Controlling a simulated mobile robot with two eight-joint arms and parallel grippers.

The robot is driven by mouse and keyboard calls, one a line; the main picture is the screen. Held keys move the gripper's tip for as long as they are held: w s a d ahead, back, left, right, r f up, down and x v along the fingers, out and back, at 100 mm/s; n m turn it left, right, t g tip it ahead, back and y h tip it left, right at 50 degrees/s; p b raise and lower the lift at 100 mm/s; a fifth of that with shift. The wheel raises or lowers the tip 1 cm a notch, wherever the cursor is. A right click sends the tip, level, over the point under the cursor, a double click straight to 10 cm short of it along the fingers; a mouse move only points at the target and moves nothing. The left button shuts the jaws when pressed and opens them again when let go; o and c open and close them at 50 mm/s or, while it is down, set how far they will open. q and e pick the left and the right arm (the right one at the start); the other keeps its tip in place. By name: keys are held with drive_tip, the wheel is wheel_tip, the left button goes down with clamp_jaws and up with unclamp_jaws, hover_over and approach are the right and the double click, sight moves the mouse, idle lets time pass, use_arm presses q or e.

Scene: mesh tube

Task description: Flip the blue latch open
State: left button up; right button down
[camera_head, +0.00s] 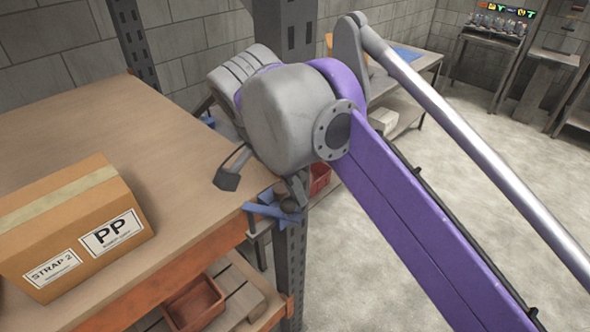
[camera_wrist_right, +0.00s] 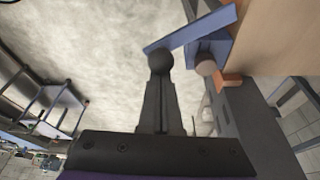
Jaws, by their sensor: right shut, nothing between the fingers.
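The blue latch (camera_head: 268,211) is at the front right corner of the wooden table, by the dark metal post. In the right wrist view its blue bar (camera_wrist_right: 190,30) runs at a slant beyond my fingertips. A dark round knob (camera_head: 289,205) is at the latch; in the wrist view a dark ball (camera_wrist_right: 160,62) shows right at my fingertips. My right gripper (camera_head: 299,190) is shut and empty, pointing down at the latch. In the wrist view, its fingers (camera_wrist_right: 160,90) are together; I cannot tell if they touch the ball. My left gripper is out of view.
A cardboard box (camera_head: 75,225) stands on the wooden table (camera_head: 165,130), left of my right arm. The dark post (camera_head: 290,270) rises at the table's corner. A red bin (camera_head: 194,303) is on the shelf below. The concrete floor (camera_head: 370,290) at right is open.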

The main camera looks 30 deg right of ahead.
drive_tip(key=shift+s+a+r, duration=0.1)
drive_tip(key=shift+s+a, duration=0.4)
drive_tip(key=shift+s, duration=0.1)
drive_tip(key=shift+w+a+p, duration=0.3)
drive_tip(key=shift+w, duration=0.45)
